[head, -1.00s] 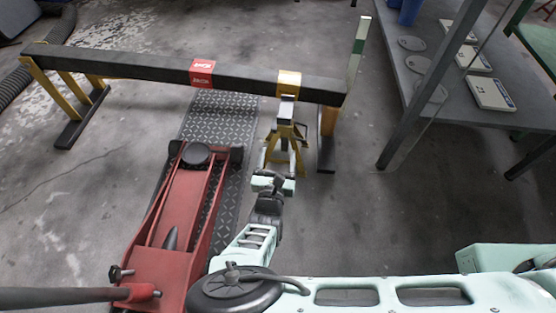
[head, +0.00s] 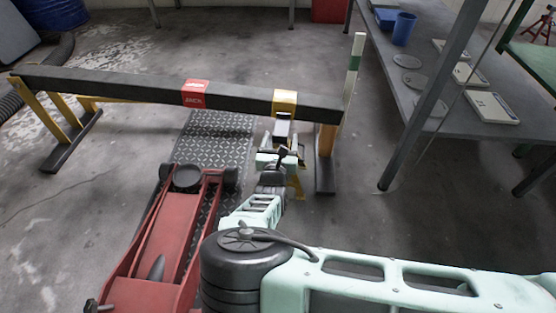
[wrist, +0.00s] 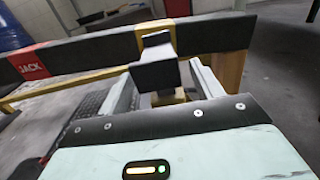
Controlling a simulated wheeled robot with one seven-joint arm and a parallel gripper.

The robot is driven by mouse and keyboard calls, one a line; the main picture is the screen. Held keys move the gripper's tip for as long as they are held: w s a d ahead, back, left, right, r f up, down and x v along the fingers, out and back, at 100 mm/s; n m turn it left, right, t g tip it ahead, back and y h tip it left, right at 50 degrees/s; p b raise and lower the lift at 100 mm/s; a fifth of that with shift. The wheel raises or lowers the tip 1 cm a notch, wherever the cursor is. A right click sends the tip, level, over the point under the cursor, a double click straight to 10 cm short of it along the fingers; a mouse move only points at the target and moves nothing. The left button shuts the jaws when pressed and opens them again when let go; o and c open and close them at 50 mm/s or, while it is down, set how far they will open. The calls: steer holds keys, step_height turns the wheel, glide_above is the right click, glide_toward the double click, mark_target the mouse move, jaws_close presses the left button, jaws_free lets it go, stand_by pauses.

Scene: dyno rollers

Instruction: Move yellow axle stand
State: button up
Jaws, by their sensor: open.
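The yellow axle stand (head: 298,184) stands on the floor by the right end of the black beam, mostly hidden behind my gripper in the head view. In the wrist view its dark saddle and post (wrist: 157,74) rise in front of the palm, with a little yellow (wrist: 172,97) below. My gripper (head: 279,148) is open at the stand. In the wrist view one finger (wrist: 119,97) is left of the post and the other (wrist: 208,80) is right of it. I cannot tell whether either touches it.
The black beam (head: 130,86) on yellow legs carries a red JACK label (head: 195,93) and a yellow label (head: 284,102). A red floor jack (head: 160,235) lies left of my arm, near a tread-plate strip (head: 212,145). A grey bench (head: 425,80) stands right.

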steer(key=shift+w+d+b, duration=0.15)
steer(key=shift+w+b, duration=0.55)
steer(key=shift+w, duration=1.25)
jaws_close()
